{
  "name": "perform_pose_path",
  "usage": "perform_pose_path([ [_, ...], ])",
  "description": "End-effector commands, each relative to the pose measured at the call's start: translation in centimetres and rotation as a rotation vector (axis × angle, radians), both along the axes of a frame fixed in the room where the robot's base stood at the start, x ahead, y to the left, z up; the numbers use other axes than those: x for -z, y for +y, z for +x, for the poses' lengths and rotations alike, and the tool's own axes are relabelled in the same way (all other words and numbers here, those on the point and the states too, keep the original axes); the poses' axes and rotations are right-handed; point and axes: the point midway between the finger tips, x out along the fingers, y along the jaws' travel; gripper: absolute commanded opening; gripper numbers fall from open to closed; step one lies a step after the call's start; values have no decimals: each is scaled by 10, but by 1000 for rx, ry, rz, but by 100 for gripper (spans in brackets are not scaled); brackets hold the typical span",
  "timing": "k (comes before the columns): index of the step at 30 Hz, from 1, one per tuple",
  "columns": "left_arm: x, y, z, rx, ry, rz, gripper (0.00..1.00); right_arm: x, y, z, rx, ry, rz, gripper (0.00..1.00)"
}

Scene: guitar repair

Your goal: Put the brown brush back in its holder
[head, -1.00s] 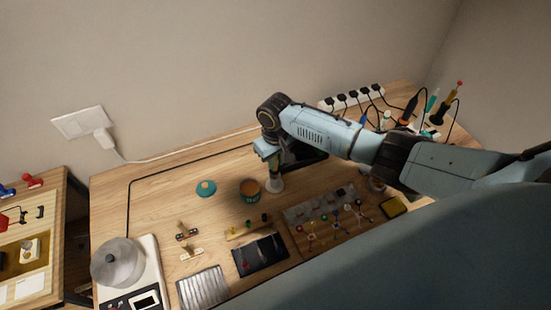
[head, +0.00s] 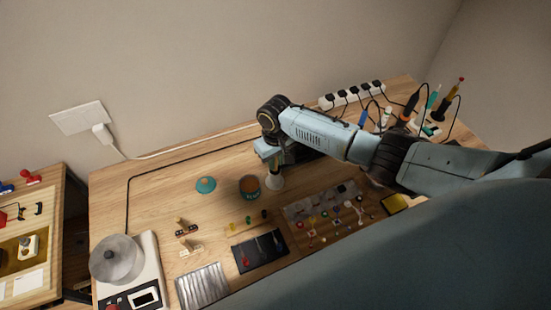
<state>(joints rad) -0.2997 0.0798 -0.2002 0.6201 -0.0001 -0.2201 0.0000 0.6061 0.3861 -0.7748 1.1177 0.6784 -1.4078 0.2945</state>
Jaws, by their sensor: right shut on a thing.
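My right gripper (head: 272,168) points down over the back middle of the wooden table, its arm coming in from the right. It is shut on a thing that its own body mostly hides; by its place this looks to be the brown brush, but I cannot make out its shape. A small white cone-shaped piece (head: 274,182), perhaps the holder, stands right under the gripper. I cannot tell whether the held thing touches it or is inside it. My left gripper is not in view.
An open glue can (head: 250,195) stands close left of the white piece, with a teal lid (head: 206,185) further left. In front lie a black mat (head: 262,258) and a parts tray (head: 292,211).

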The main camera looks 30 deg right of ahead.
Motion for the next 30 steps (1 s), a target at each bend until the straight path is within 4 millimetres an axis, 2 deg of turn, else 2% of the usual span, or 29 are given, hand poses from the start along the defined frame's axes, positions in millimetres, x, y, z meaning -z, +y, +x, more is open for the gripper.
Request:
perform_pose_path([
  [4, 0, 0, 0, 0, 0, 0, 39, 0, 0, 0, 0, 0, 0, 0],
  [5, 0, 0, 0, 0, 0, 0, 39, -1, 0, 0, 0, 0, 0, 20],
  [10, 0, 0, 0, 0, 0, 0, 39, 0, 0, 0, 0, 0, 0, 42],
  [16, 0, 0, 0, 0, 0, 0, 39, 0, 0, 0, 0, 0, 0, 43],
  [21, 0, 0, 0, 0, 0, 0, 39, 0, 0, 0, 0, 0, 0, 65],
  [23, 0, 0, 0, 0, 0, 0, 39, 0, 0, 0, 0, 0, 0, 71],
  [30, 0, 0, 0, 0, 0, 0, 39, 0, 0, 0, 0, 0, 0, 71],
])
